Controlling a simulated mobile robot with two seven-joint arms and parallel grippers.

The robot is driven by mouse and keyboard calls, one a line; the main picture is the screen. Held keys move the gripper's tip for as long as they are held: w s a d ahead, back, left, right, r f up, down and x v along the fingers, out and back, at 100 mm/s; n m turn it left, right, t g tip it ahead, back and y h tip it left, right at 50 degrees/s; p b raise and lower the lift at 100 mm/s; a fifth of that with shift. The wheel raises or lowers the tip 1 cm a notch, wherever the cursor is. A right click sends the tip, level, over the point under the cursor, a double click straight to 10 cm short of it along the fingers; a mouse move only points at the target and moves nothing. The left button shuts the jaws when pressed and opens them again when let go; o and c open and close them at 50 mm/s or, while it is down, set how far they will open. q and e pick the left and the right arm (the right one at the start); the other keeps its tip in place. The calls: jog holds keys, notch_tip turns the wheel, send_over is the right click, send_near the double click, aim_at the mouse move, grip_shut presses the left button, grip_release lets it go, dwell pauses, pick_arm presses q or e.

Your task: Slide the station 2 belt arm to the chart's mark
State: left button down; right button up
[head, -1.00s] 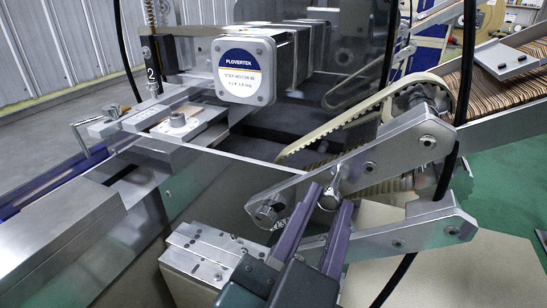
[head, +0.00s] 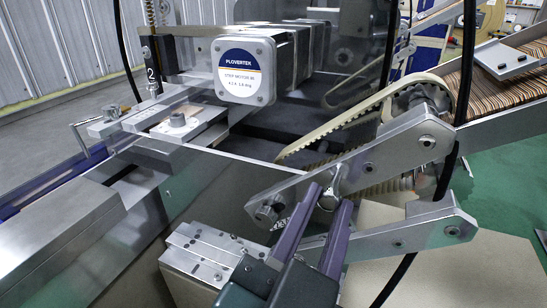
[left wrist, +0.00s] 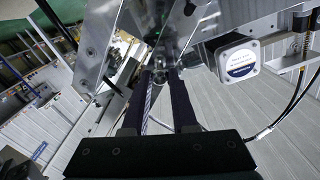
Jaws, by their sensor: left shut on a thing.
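The station 2 belt arm (head: 345,172) is a pair of metal side plates with a toothed cream belt (head: 345,122) and pulley, reaching down-left from the right. A small round metal knob (head: 329,199) sits on the near plate. My left gripper (head: 331,197) has its purple fingers shut on that knob from below. In the left wrist view, the gripper (left wrist: 164,72) has its dark fingertips on either side of the knob at the metal plate. A tag reading "2" (head: 151,75) hangs at the upper left. No chart can be made out. My right gripper is not in view.
A Ploverter step motor (head: 243,70) stands above and left of the belt arm. A metal block with holes (head: 200,253) lies just left of my gripper. A slotted rail (head: 90,185) and clamp lever (head: 82,132) are at left. Black cables (head: 460,90) hang at right.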

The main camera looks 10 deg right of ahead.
pick_arm(q)
jog(key=shift+w+a+f, duration=0.25)
jog(key=shift+a+f, duration=0.15)
jog(key=shift+f, duration=0.15)
jog(key=c, duration=0.7)
grip_release()
jog(key=v, duration=0.9)
jog(key=shift+s+a, duration=0.3)
jog(key=shift+r, duration=0.1)
